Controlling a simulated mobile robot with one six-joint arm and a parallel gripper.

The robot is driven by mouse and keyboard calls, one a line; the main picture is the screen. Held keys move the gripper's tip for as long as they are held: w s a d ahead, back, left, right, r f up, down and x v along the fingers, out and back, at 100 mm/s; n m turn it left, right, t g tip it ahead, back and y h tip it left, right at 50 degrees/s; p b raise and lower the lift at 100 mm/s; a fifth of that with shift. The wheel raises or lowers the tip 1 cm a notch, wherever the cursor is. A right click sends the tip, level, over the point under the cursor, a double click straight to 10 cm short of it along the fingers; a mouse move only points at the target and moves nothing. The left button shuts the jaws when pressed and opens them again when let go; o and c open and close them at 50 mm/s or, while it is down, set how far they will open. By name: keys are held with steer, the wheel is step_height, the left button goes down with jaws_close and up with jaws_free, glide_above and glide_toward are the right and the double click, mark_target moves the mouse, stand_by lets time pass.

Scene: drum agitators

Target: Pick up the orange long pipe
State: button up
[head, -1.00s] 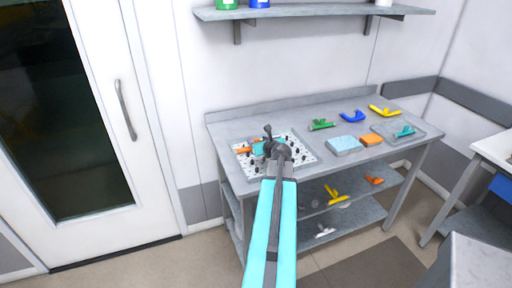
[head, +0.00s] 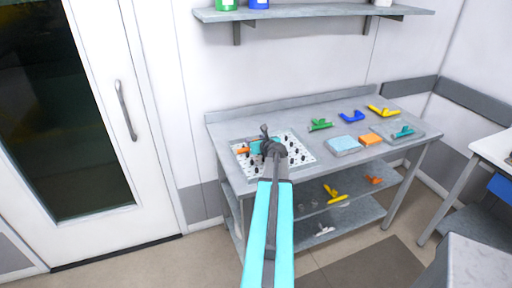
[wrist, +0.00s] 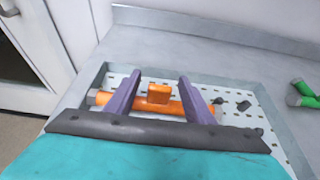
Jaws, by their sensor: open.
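The orange long pipe (wrist: 158,103) lies across the white perforated tray (wrist: 262,122) in the wrist view, with grey ends and an orange block at its middle. In the head view only a bit of its orange left end (head: 242,151) shows; my arm hides the rest. My gripper (wrist: 155,88) is open, with its two purple fingers on either side of the pipe's orange block. I cannot tell whether the fingers touch the pipe. In the head view my gripper (head: 263,140) is over the tray.
A green part (head: 320,125), a blue part (head: 352,117), a yellow part (head: 383,111), a light blue sponge (head: 345,145) and an orange block (head: 370,139) lie to the right on the grey table. A lower shelf holds yellow and orange parts. A wall shelf (head: 310,14) hangs above.

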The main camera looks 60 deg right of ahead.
steer(key=shift+p+x, duration=0.45)
steer(key=shift+x, duration=1.1)
jaws_close()
steer(key=shift+r, duration=0.2)
steer(key=shift+r+b, duration=0.3)
steer(key=shift+r, duration=1.25)
steer(key=s+a+b, duration=0.1)
steer(key=s, duration=0.4)
steer(key=s+a+r+b, duration=0.1)
steer(key=s+b, duration=0.1)
steer(key=s, duration=0.3)
steer(key=s+a+b, duration=0.1)
steer(key=s+b, duration=0.1)
steer(key=s, duration=0.3)
steer(key=shift+s+a+r, duration=0.25)
steer(key=shift+s+r, duration=0.05)
steer(key=shift+s, duration=0.05)
